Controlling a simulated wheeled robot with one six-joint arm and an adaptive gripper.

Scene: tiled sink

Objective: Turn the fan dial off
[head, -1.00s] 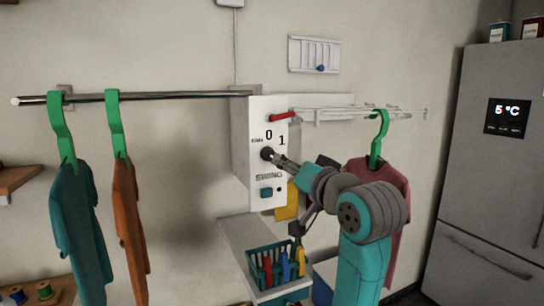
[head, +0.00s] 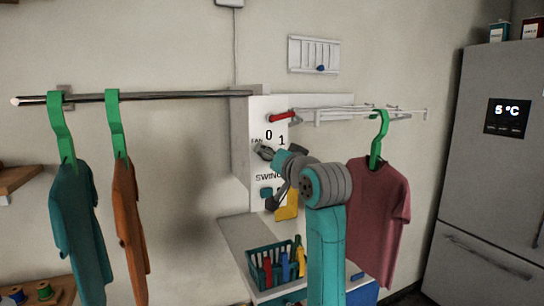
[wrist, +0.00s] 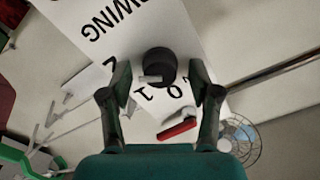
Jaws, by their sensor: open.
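The white control panel (head: 262,106) hangs on the wall with "0" and "1" printed above the dial and "SWING" below. In the wrist view the panel appears turned over, with the round black fan dial (wrist: 160,62) ahead of my gripper (wrist: 165,88). The dial's pale pointer mark lies on its lower left, on the side of the "1". My gripper is open, with one finger to each side of the dial in the picture; contact cannot be told. In the head view my gripper (head: 265,152) is at the panel and hides the dial.
A red lever (head: 281,117) sticks out of the panel above the numbers. A teal basket (head: 277,268) stands under the panel. A maroon shirt (head: 376,210) hangs to the right.

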